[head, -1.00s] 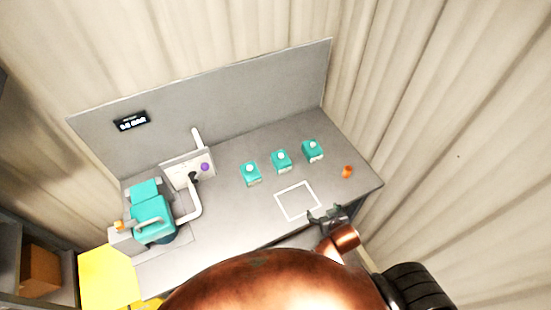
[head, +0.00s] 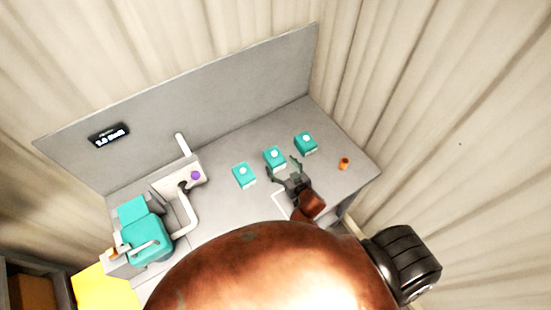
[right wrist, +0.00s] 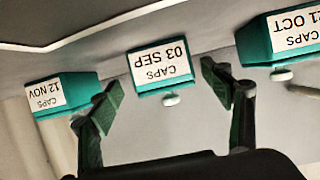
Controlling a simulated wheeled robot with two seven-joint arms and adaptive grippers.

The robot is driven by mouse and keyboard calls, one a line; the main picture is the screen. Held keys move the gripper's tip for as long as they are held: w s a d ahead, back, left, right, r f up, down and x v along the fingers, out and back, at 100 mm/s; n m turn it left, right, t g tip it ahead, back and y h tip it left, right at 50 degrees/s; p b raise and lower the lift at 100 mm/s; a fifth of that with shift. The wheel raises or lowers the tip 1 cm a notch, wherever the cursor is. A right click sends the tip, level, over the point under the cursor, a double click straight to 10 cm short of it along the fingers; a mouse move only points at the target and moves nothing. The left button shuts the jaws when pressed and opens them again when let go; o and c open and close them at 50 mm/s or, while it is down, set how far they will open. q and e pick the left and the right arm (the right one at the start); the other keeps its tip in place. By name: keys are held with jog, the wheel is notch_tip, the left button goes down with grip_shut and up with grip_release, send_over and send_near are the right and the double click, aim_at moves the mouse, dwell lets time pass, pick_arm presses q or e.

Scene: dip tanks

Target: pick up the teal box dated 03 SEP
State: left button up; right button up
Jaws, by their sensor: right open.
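Three teal boxes with white knobs stand in a row on the grey bench. The middle one, the teal box dated 03 SEP (head: 275,157), shows its upside-down label in the right wrist view (right wrist: 160,68). My right gripper (head: 287,168) is open and empty, just in front of this box. In the right wrist view its fingers (right wrist: 163,88) are spread, with the box between and beyond them. Contact cannot be told. My left gripper is not in view.
The 12 NOV box (right wrist: 62,94) and the 21 OCT box (right wrist: 285,36) flank it closely. A white outlined square (head: 280,201) is partly hidden by my right gripper. An orange object (head: 344,163) lies at right. Teal equipment (head: 147,238) stands at left, and a back panel (head: 200,90) rises behind.

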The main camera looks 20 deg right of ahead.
aim_at(274, 158)
jog(key=x, duration=0.4)
jog(key=shift+w+a+r+p, duration=0.1)
jog(key=shift+w+a+p, duration=0.15)
jog(key=shift+a+p, duration=0.05)
jog(key=shift+w+f, duration=0.25)
jog(key=shift+w, duration=0.25)
jog(key=shift+c, duration=0.2)
jog(key=c, duration=1.1)
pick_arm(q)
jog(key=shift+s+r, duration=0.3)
pick_arm(e)
jog(key=shift+c, duration=0.8)
jog(key=shift+r, duration=0.2)
